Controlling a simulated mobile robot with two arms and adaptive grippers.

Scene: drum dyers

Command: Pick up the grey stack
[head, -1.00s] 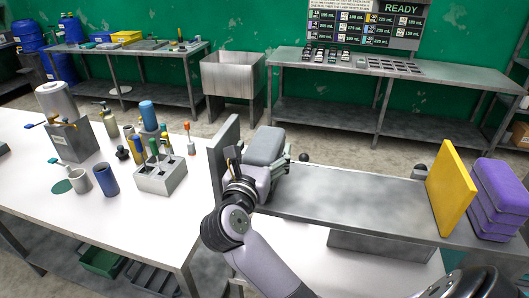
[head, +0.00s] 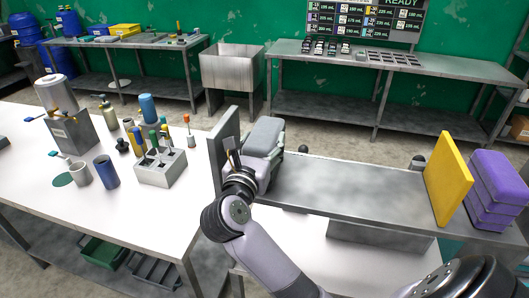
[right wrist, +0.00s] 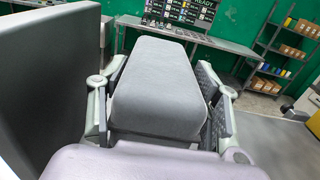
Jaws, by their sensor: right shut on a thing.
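The grey stack (head: 266,136) is a rounded grey block at the left end of the metal shelf, close to the upright grey end plate (head: 224,146). In the right wrist view the grey stack (right wrist: 160,88) lies between the two fingers of my right gripper (right wrist: 160,115), which is shut on it with a finger at each side. In the head view my right gripper (head: 256,164) is partly hidden by its own wrist. The underside of the stack is hidden. My left gripper is not in view.
A yellow upright panel (head: 447,180) and a purple stack (head: 495,190) stand at the shelf's right end. The shelf (head: 340,187) is bare between. A white table (head: 125,222) at left holds a tool block (head: 160,168), a blue cup (head: 106,171) and several bottles.

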